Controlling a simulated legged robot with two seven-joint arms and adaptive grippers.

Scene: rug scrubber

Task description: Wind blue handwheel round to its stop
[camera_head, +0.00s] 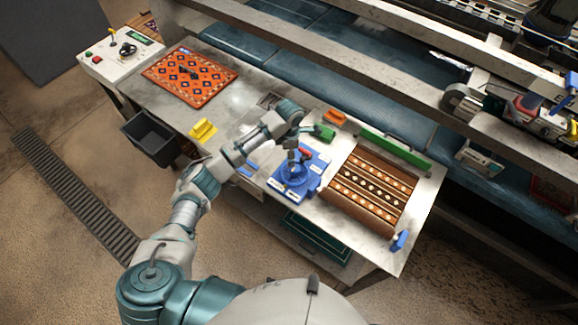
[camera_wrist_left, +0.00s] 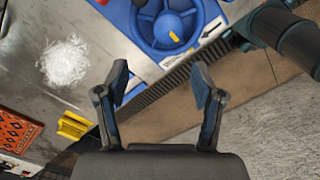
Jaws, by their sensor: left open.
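The blue handwheel (camera_head: 294,172) sits on a blue base on the grey worktable in the head view. In the left wrist view the handwheel (camera_wrist_left: 168,28) shows at the top, spoked, with a small yellow mark near its lower rim. A white label with a black arrow (camera_wrist_left: 211,28) lies to its right. My left gripper (camera_head: 299,155) is above the handwheel in the head view and partly hides it. In the left wrist view my left gripper (camera_wrist_left: 162,80) has its two fingers apart with nothing between them. The fingers look clear of the wheel. My right gripper is not in view.
A brown patterned rug (camera_head: 370,190) lies right of the wheel, with a green bar (camera_head: 395,149) behind it. An orange rug (camera_head: 190,77), a yellow block (camera_head: 203,130) and a green tool (camera_head: 320,132) are on the table. A dark bin (camera_head: 150,138) hangs at the front edge.

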